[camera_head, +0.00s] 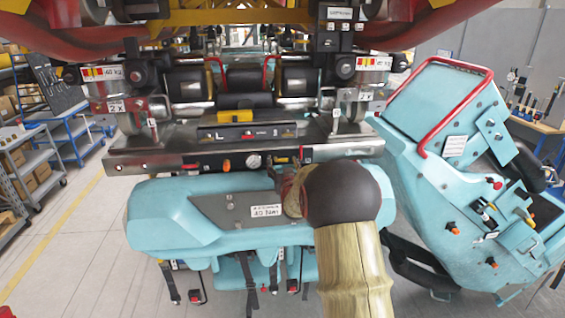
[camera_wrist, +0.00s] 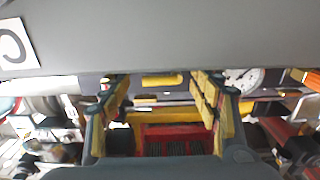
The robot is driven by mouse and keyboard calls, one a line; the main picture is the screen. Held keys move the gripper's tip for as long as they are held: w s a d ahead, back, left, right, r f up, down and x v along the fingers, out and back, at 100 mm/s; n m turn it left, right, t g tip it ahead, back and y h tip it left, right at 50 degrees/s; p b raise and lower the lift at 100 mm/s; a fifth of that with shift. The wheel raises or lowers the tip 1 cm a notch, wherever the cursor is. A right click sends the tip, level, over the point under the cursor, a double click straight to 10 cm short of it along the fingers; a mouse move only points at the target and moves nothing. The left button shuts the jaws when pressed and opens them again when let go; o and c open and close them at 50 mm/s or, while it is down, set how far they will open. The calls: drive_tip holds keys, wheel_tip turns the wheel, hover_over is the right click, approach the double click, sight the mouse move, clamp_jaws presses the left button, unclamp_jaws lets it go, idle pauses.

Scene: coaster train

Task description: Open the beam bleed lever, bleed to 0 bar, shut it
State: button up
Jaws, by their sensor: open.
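The grey metal beam (camera_head: 150,155) spans the head view above a turquoise seat body. A round white gauge (camera_head: 253,161) sits on its front face, with an orange knob (camera_head: 227,165) to its left. The gauge also shows in the wrist view (camera_wrist: 243,78); its reading is too small to tell. My gripper (camera_wrist: 165,95) is open, its yellow-padded fingers apart. A short yellow bar (camera_wrist: 162,79) shows between the fingers, apart from both; I cannot tell whether it is the bleed lever.
A turquoise seat (camera_head: 400,120) with a red bar (camera_head: 480,90) stands close on the right. Straps and the seat body (camera_head: 160,215) lie below the beam. Shelves (camera_head: 30,150) stand at left, with clear floor (camera_head: 75,230) before them.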

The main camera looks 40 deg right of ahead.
drive_tip(key=shift+w, duration=0.1)
drive_tip(key=shift+c, duration=0.8)
drive_tip(key=c, duration=1)
